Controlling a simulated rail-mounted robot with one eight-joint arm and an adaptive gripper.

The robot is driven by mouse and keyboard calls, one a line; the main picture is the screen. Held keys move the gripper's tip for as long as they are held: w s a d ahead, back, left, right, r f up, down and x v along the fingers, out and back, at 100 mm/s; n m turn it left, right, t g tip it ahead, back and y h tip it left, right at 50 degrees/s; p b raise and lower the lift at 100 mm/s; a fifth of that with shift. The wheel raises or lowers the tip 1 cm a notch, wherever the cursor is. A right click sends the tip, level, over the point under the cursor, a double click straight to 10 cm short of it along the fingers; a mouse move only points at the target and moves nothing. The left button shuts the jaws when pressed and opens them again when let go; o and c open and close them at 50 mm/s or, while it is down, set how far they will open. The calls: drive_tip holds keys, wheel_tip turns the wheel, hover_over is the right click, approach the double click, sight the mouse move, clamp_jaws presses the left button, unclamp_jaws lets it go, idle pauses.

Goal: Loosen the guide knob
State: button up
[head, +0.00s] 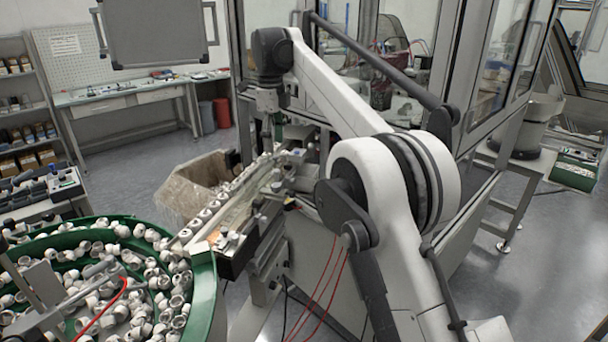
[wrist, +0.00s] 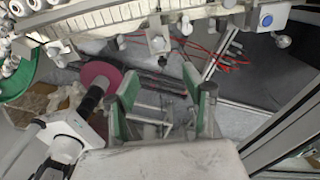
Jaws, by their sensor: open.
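My gripper (wrist: 161,84) is open and empty in the wrist view, its two green-padded fingers spread apart. In the head view my gripper (head: 267,138) hangs down at the far end of the guide rail (head: 216,205), partly hidden by the rail parts. Several small knobs sit along the rail in the wrist view: one on a bracket (wrist: 158,43) beyond the gap between the fingers, and a round grey one (wrist: 282,41) to the right. I cannot tell for sure which is the guide knob. Neither is touched by the fingers.
White caps sit in a row on the rail. A green-rimmed bowl (head: 205,300) full of caps stands at the lower left. A carton (head: 196,184) stands behind the rail. Red hoses (wrist: 225,58) run below the rail. A glazed machine frame (head: 470,110) stands at the right.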

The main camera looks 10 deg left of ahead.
sight(276, 185)
wheel_tip(276, 185, down, 14)
drive_tip(key=shift+s+a+r+p, duration=0.1)
drive_tip(key=shift+r+p, duration=0.1)
drive_tip(key=shift+p, duration=0.15)
idle(0.4)
drive_tip(key=shift+c, duration=0.5)
clamp_jaws()
drive_tip(key=shift+n+b, duration=0.85)
drive_tip(key=shift+n, duration=1.85)
